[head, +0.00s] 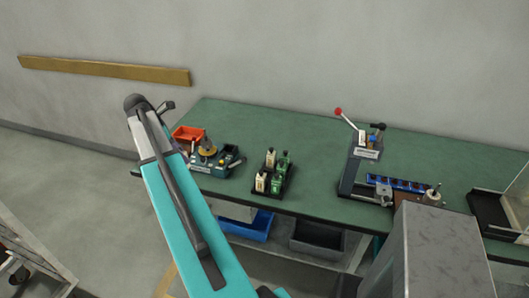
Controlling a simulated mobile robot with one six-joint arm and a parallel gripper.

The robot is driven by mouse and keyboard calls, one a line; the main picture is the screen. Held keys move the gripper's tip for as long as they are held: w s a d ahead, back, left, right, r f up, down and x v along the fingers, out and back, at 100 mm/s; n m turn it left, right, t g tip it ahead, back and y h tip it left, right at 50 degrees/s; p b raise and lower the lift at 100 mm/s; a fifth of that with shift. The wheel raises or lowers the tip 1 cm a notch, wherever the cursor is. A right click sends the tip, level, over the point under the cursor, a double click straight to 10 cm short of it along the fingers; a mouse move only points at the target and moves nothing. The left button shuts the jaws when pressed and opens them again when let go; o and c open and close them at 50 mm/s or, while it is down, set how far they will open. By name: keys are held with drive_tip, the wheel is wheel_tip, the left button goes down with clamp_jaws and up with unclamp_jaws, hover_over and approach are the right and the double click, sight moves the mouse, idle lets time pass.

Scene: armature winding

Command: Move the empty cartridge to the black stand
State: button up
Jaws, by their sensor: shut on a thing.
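A low black stand (263,192) sits near the front edge of the green table, left of its middle. It holds several small upright bottle-like pieces, some cream (260,182) and some green (277,182). I cannot tell from here whether any of these is the empty cartridge. My teal arm rises from the bottom to the upper left, across the table's left end. My gripper cannot be made out, and neither can anything held in it; the arm may be covering them.
A red-knobbed lever press (362,155) and a blue rack (410,184) stand to the right. Blue (247,228) and grey (318,237) bins sit below. The table's back middle is clear.

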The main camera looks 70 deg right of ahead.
drive_tip(key=s+d, duration=1.7)
drive_tip(key=s, duration=0.4)
drive_tip(key=s+d+f, duration=0.2)
drive_tip(key=s+f, duration=0.4)
drive_tip(key=shift+d+b, duration=0.35)
drive_tip(key=shift+b, duration=0.1)
drive_tip(key=shift+f, duration=0.2)
wheel_tip(320, 180, down, 4)
drive_tip(key=b, duration=0.3)
drive_tip(key=shift+f+b, duration=0.65)
drive_tip(key=shift+f, duration=0.7)
